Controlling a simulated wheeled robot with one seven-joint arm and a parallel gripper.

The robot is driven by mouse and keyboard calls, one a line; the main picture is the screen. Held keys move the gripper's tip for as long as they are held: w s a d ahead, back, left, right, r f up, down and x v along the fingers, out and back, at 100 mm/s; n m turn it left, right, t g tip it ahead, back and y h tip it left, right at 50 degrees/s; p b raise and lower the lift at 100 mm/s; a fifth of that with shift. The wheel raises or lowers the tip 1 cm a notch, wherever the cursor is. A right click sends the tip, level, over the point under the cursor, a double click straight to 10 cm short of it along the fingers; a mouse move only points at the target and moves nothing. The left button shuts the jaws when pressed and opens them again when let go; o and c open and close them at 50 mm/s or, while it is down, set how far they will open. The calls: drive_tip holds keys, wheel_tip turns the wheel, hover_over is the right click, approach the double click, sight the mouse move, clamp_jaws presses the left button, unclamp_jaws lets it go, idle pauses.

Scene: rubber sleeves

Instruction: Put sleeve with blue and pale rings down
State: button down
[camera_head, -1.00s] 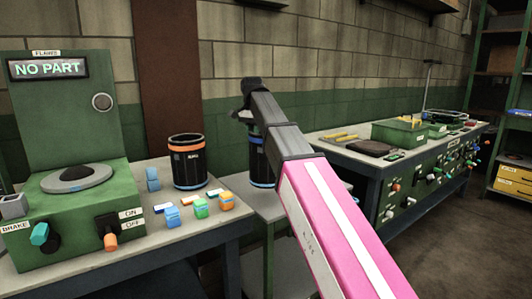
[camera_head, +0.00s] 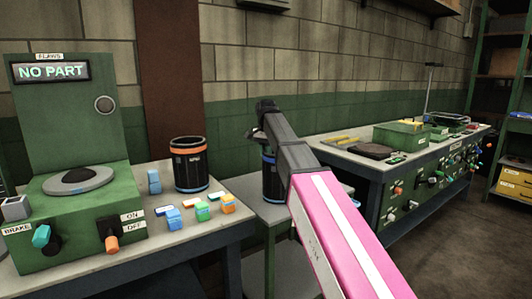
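My gripper (camera_head: 259,120) is above the blue-banded black bin (camera_head: 271,178), in front of the wall. It is dark and seen from behind, so its fingers and anything between them are hard to make out. A small pale spot shows at its tip. I cannot pick out a sleeve with blue and pale rings for certain. Several small blue, orange and green pieces (camera_head: 200,212) lie on the left bench, some with pale parts. A single blue piece (camera_head: 154,182) stands apart behind them.
An orange-banded black bin (camera_head: 189,165) stands on the left bench (camera_head: 190,250). A green machine (camera_head: 75,215) with a round plate and a "NO PART" display (camera_head: 50,71) is at left. The right bench (camera_head: 372,168) holds a green box (camera_head: 400,135).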

drive_tip(key=c, duration=1.2)
unclamp_jaws()
drive_tip(key=shift+f, duration=0.1)
drive_tip(key=shift+o, duration=0.2)
wheel_tip(320, 180, up, 11)
drive_tip(key=shift+w+r, duration=0.1)
drive_tip(key=shift+r, duration=0.55)
